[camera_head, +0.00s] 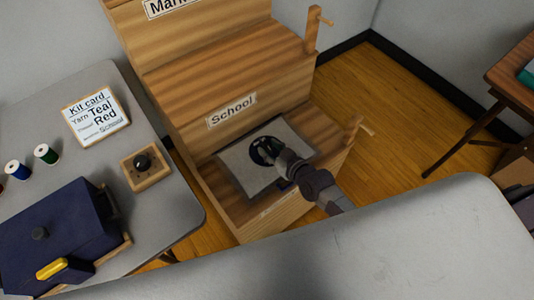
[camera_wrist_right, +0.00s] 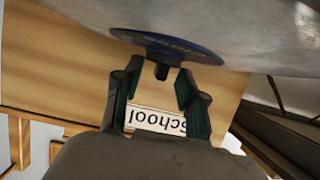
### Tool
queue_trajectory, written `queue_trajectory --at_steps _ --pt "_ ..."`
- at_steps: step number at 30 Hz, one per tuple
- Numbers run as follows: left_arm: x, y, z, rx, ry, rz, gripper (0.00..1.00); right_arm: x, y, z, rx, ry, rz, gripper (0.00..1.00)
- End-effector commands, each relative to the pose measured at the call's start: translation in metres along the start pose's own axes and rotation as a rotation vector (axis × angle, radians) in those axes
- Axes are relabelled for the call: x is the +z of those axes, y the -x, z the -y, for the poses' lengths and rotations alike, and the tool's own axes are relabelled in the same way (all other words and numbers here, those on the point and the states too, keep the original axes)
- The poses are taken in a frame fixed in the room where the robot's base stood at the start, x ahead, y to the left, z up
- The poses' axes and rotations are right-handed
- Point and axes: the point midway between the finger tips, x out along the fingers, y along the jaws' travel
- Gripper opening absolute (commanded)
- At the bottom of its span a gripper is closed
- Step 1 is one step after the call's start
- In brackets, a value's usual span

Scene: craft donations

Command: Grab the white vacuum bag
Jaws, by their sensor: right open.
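The white vacuum bag (camera_head: 240,166) lies in the wooden compartment marked School in the head view, looking pale grey with a dark round valve (camera_head: 261,150). My right gripper (camera_head: 278,156) is over the bag, close to the valve, and covers part of both. In the right wrist view the bag (camera_wrist_right: 255,32) fills the top edge, with its dark blue disc (camera_wrist_right: 190,50) just beyond the fingertips. My right gripper (camera_wrist_right: 156,76) is open there, with nothing seen held between its fingers. Whether a finger touches the disc is unclear. My left gripper is not seen.
The wooden stepped stand (camera_head: 215,75) has raised side posts with pegs, one close to my right arm. A grey table (camera_head: 165,215) at left bears a kit card (camera_head: 95,112), thread spools, a small knob box (camera_head: 145,168) and a dark blue box (camera_head: 60,235). A grey surface spans the front.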

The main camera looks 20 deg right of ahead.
Motion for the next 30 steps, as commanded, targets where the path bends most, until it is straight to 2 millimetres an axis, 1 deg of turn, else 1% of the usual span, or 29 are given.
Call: queue_trajectory --at_steps 5,12,25,28,30 --pt "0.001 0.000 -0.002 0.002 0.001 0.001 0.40 0.000 0.000 0.000 0.000 0.000 0.000 0.41" --pt "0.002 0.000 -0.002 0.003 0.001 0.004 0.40 0.000 0.000 0.000 0.000 -0.001 0.000 0.01" --pt "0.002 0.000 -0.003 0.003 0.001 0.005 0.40 -0.002 0.001 -0.001 0.001 0.000 -0.003 0.00" --pt "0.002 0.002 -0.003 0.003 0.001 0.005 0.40 -0.006 0.002 -0.001 0.001 -0.001 -0.003 0.00" --pt "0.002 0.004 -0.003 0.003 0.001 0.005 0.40 -0.012 0.004 0.000 0.001 -0.002 -0.005 0.00"
